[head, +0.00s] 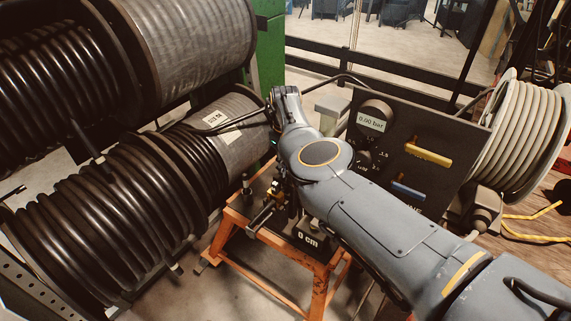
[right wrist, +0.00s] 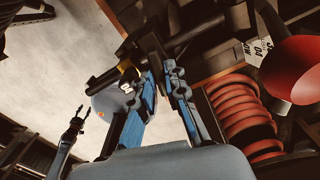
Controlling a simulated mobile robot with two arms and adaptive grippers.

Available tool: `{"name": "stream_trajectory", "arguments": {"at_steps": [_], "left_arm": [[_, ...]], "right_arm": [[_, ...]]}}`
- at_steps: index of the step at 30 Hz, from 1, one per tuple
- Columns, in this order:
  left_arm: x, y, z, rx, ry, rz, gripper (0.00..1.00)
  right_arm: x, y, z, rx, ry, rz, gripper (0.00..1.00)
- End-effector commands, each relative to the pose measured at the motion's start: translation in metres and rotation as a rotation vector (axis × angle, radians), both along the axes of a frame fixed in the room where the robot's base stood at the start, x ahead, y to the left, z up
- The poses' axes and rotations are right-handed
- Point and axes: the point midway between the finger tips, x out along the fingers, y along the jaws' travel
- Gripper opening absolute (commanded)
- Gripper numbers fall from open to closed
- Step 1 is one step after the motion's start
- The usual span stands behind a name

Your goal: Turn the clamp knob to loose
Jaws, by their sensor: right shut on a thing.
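My right gripper (right wrist: 162,72) has its two blue-padded fingers closed on a dark piece (right wrist: 152,46), which looks like the clamp knob, mostly hidden between the fingertips. In the head view my right arm reaches in from the lower right, and its wrist covers the gripper and the knob. The orange stand (head: 318,285) below carries a length counter (head: 308,240) reading 0 cm.
Large reels of black hose (head: 120,225) fill the left side. At the right a dark panel (head: 430,130) shows 0.00 bar and has yellow and blue handles. A pale hose reel (head: 520,130) stands beyond it.

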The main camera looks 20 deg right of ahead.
Motion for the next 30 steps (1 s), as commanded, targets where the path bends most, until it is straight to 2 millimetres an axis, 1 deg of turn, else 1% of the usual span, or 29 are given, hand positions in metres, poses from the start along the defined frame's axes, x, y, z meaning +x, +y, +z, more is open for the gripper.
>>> {"name": "stream_trajectory", "arguments": {"at_steps": [3,9,24,25,26,27,28,30], "left_arm": [[0.0001,0.0002,0.0032,0.0,0.0,0.0,0.4],[0.0,0.0003,0.0048,0.0,0.0,0.0,0.4],[0.0001,0.0004,0.005,0.001,0.0,0.0,0.4],[0.0001,0.0004,0.005,0.001,0.0,0.0,0.4],[0.0001,0.0004,0.005,0.001,0.0,0.0,0.4],[0.0001,0.0004,0.005,0.001,0.0,0.0,0.4],[0.0002,0.0005,0.005,0.001,0.0,0.0,0.4],[0.0002,0.0005,0.005,0.001,0.0,0.0,0.4]], "right_arm": [[0.0008,0.0,0.0016,0.0,-0.002,0.052,0.0],[0.0008,-0.0002,0.0011,-0.001,-0.004,0.103,0.0],[0.0012,-0.0001,0.0009,0.0,-0.005,0.117,0.0],[0.0012,-0.0001,0.0009,0.0,-0.005,0.117,0.19],[0.0012,-0.0001,0.0009,0.0,-0.005,0.117,0.25],[0.001,-0.0001,0.0008,-0.001,-0.004,0.117,0.33],[0.001,-0.0001,0.0008,-0.001,-0.004,0.117,0.36],[0.0008,-0.0001,0.0006,-0.001,-0.004,0.117,0.36]]}}
